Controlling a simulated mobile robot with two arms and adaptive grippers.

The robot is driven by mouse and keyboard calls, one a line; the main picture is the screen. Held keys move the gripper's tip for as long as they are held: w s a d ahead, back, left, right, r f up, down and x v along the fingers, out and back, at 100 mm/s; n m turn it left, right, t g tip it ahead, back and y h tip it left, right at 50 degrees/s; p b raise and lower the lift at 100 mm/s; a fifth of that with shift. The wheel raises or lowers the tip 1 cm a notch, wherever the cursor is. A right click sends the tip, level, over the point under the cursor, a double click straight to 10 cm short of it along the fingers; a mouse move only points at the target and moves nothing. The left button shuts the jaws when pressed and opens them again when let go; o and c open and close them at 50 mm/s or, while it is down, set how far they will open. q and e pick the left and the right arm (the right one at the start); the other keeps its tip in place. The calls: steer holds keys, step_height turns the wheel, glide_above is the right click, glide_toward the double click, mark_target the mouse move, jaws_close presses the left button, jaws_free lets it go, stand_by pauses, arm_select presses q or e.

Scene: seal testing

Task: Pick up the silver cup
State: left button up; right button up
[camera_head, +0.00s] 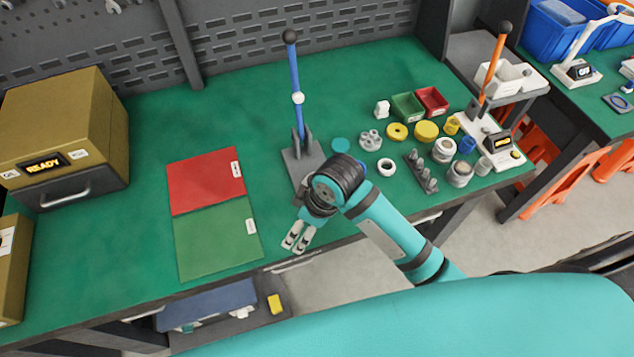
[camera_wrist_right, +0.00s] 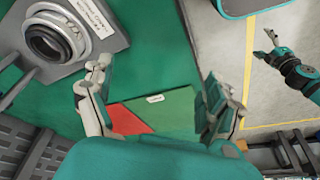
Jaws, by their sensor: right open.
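My right gripper (camera_head: 297,238) hangs over the front edge of the table, just right of the green mat and in front of the blue-handled press. In the right wrist view the right gripper (camera_wrist_right: 158,95) is open, with nothing between its fingers. A silver-grey cup-like part (camera_head: 444,150) stands among small parts on the right of the table, well away from the gripper. Other greyish round parts stand close to it, so I cannot tell surely which is the silver cup. My left gripper (camera_wrist_right: 268,45) shows small in the right wrist view, over the floor; its jaw state is unclear.
The blue-handled press (camera_head: 298,98) stands behind my right gripper. Red (camera_head: 205,180) and green (camera_head: 215,240) mats lie to its left. A grey holder (camera_head: 421,172), yellow rings and small bins crowd the right side near an orange-handled press (camera_head: 493,70). A brown box (camera_head: 55,125) stands far left.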

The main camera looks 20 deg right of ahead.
steer(key=w+d+r+n+g+h, duration=0.2)
steer(key=w+d+r+n+h, duration=0.2)
steer(key=w+r+n, duration=0.65)
steer(key=f, duration=0.3)
steer(key=w+d+f+m+p, duration=0.1)
steer(key=f, duration=0.1)
steer(key=f+m, duration=0.1)
steer(key=f, duration=0.2)
steer(key=shift+w+d+f, duration=0.25)
steer(key=shift+d+f, duration=0.05)
steer(key=shift+d, duration=0.05)
steer(key=f+p, duration=0.1)
steer(key=f, duration=0.3)
steer(key=shift+s+d+p, duration=0.15)
steer(key=shift+d+p, duration=0.2)
steer(key=shift+d, duration=0.05)
steer(key=shift+d+f, duration=0.1)
steer(key=shift+f, duration=0.55)
steer(key=c, duration=1.3)
